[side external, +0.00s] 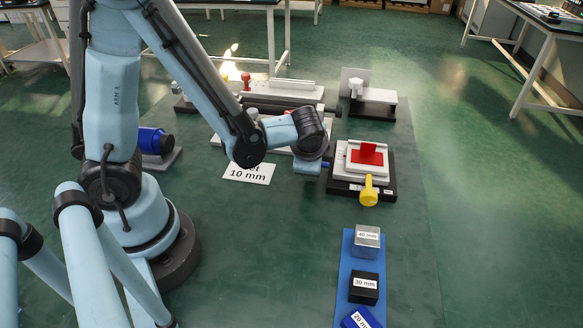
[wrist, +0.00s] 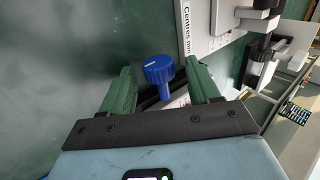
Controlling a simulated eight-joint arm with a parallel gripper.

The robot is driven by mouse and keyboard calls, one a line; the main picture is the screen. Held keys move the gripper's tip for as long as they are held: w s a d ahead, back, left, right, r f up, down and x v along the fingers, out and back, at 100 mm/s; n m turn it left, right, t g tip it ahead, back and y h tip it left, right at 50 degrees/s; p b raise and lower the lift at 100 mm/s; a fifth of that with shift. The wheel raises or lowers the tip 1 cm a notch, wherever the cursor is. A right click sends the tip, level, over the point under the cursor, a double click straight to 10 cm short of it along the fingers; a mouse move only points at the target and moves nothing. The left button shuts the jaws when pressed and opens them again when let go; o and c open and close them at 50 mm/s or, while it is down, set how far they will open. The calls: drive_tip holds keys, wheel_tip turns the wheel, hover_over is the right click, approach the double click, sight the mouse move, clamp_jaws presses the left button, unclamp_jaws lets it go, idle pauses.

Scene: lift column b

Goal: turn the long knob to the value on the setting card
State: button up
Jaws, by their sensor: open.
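The setting card (side external: 262,173) lies on the floor mat and reads "10 mm"; my arm covers part of its top line. A slide stage (side external: 345,180) with a red block (side external: 367,154) stands on a black base. A yellow knob (side external: 369,190) sticks out at its front. A blue knob (side external: 325,164) with a white line on its head is at its left side, and it also shows in the wrist view (wrist: 158,70). My gripper (wrist: 159,70) is open, its green fingers on either side of the blue knob with gaps visible. I cannot tell which knob is the long one.
A blue strip (side external: 345,245) holds blocks marked 40 mm (side external: 367,242), 30 mm (side external: 364,288) and 20 mm (side external: 361,318). A long white-topped bench device (side external: 285,90) and a smaller stand (side external: 372,100) are behind. The mat right of the stage is clear.

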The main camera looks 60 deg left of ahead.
drive_tip(key=v, duration=1.2)
idle(0.4)
drive_tip(key=shift+s+a+r+n+t+h, duration=0.35)
drive_tip(key=shift+a+n+h, duration=0.35)
drive_tip(key=shift+n, duration=0.8)
drive_tip(key=shift+s+a+r+n+t+h, duration=0.25)
drive_tip(key=shift+a+n+t+h, duration=0.2)
drive_tip(key=shift+n+h, duration=0.75)
drive_tip(key=shift+s+a+r+n+t+h, duration=0.35)
drive_tip(key=shift+a+n+h, duration=0.2)
drive_tip(key=shift+n, duration=1.25)
